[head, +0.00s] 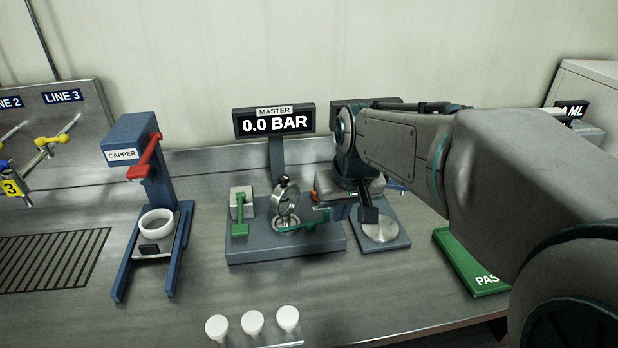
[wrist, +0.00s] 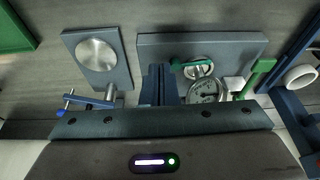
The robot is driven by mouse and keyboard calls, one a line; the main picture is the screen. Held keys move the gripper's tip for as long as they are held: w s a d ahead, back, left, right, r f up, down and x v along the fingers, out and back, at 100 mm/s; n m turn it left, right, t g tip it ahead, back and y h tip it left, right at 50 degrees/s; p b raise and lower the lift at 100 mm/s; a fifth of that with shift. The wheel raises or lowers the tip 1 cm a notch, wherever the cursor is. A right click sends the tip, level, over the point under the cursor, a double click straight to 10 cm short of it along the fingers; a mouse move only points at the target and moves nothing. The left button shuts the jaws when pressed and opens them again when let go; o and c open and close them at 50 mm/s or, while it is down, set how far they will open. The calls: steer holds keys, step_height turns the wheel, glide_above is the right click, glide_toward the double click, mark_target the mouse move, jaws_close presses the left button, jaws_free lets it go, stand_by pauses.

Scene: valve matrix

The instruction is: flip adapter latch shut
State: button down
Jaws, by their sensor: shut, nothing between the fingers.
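The MASTER station's dark base block (head: 245,255) carries a round gauge (head: 287,200) and two green levers. One green lever (head: 303,226) lies nearly flat beside the round silver adapter seat at the gauge's foot; it also shows in the wrist view (wrist: 182,63). The other green lever (head: 239,215) stands on a pale block at the left and shows in the wrist view (wrist: 254,78). Which of them is the adapter latch is not labelled. My gripper (head: 369,214) is shut and empty, right of the flat lever.
The MASTER display (head: 274,121) reads 0.0 BAR. A plate with a silver disc (head: 398,240) lies right of the block, close to my gripper. The blue CAPPER (head: 130,135) stands left. White caps (head: 252,322) sit in front, and a green PASS tray (head: 462,262) lies right.

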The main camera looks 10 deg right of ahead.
steer(key=w, duration=1.4)
steer(key=shift+n, duration=0.4)
steer(key=x, duration=0.9)
steer(key=shift+w+d+f, duration=0.1)
steer(key=shift+w+f, duration=0.15)
steer(key=shift+w, duration=0.25)
steer(key=shift+s+d+f+p, duration=0.15)
steer(key=shift+s+p, duration=0.25)
steer(key=shift+s, duration=1.45)
steer(key=shift+s+d, duration=0.1)
